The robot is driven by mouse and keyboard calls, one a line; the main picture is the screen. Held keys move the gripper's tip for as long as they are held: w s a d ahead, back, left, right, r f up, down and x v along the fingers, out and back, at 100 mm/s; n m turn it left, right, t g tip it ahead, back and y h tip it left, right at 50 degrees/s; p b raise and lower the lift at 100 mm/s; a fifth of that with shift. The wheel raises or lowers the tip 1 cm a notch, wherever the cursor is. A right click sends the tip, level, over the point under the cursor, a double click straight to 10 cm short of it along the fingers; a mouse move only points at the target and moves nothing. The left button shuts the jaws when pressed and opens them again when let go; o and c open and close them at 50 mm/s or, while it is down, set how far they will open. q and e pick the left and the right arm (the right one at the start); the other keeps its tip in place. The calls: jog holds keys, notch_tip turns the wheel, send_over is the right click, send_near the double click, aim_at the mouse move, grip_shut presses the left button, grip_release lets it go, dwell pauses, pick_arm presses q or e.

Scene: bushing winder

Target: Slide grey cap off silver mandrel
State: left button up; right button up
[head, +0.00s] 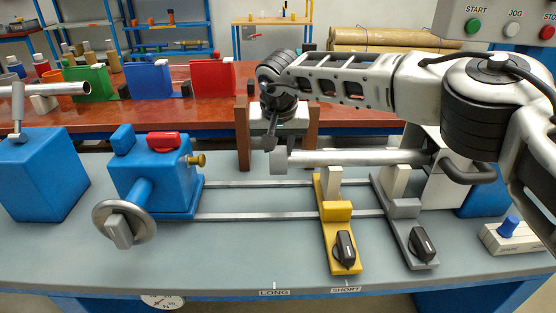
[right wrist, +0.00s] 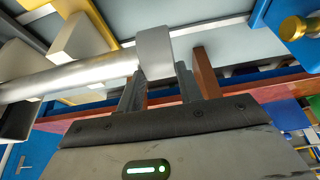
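The silver mandrel (head: 360,157) lies level above the bench, and its bar also shows in the right wrist view (right wrist: 70,78). The grey cap (head: 280,161) is a block on the mandrel's left end in the head view; it also shows in the right wrist view (right wrist: 154,52). My right gripper (head: 271,143) points down at the cap. In the right wrist view its two fingers (right wrist: 160,82) are apart, one at each side of the cap's near edge, with a small gap at the right finger. My left gripper is out of view.
A blue headstock (head: 160,185) with a handwheel (head: 123,223) stands left of the cap. Yellow (head: 336,225) and grey (head: 405,220) supports stand under the mandrel on rails. A brown wooden frame (head: 243,135) is behind.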

jog(key=c, duration=0.3)
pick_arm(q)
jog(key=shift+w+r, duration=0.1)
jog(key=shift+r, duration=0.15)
pick_arm(e)
jog(key=shift+a, duration=2.1)
pick_arm(q)
jog(key=shift+p, duration=0.35)
pick_arm(e)
jog(key=shift+r, duration=0.1)
pick_arm(q)
jog(key=p, duration=0.3)
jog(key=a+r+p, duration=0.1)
jog(key=p, duration=0.2)
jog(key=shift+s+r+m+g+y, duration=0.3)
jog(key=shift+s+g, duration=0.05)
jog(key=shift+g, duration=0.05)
pick_arm(e)
notch_tip(320, 180, up, 8)
jog(key=shift+f, duration=0.1)
